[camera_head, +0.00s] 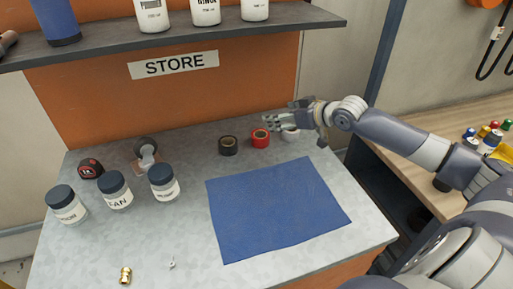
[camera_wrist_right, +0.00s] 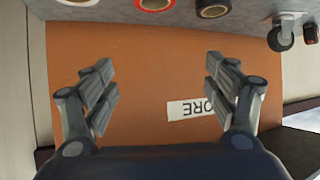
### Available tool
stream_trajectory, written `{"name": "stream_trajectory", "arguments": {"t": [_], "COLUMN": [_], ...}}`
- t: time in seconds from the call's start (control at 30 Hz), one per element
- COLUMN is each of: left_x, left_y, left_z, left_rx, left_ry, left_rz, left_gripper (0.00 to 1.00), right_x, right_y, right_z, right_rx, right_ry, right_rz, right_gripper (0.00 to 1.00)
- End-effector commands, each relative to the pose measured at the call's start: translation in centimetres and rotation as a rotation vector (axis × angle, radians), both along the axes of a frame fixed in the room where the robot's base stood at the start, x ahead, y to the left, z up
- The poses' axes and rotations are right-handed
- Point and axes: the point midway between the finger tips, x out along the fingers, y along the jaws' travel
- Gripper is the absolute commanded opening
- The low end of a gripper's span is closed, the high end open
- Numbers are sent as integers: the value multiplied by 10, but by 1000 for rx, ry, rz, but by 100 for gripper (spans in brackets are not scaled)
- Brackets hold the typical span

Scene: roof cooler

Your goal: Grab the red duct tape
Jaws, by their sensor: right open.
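The red duct tape roll (camera_head: 260,138) lies on the grey counter between a black roll and a white roll. In the right wrist view its red rim (camera_wrist_right: 155,5) shows cut off at the top edge. My right gripper (camera_head: 272,120) is open and empty, above and behind the rolls and close to the red one. In the right wrist view its two fingers (camera_wrist_right: 164,85) are spread wide with the orange panel behind them. My left gripper is out of view.
A black roll (camera_head: 228,145) lies left of the red roll and a white roll (camera_head: 290,133) right of it, partly under my gripper. A shelf (camera_head: 180,38) hangs above. A blue mat (camera_head: 275,210) lies in front. Jars (camera_head: 115,190) and a tape measure (camera_head: 90,168) stand left.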

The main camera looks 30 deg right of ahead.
Motion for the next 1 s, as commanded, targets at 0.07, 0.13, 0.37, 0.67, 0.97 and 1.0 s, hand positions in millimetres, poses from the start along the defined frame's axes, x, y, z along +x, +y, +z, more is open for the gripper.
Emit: {"name": "stream_trajectory", "arguments": {"t": [0.07,0.13,0.37,0.67,0.97,1.0], "left_x": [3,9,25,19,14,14], "left_y": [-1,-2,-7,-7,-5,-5], "left_z": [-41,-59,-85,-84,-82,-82], "left_rx": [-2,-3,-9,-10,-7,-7], "left_ry": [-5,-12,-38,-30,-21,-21], "left_rz": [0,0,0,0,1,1], "left_gripper": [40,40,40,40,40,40], "right_x": [0,0,0,19,47,48], "right_y": [0,0,0,2,7,7], "right_z": [-42,-59,-87,-96,-113,-114], "right_rx": [0,0,-1,4,2,1], "right_ry": [1,1,0,-3,0,0], "right_rz": [0,0,0,-3,-1,0], "right_gripper": [79,79,79,79,79,79]}}
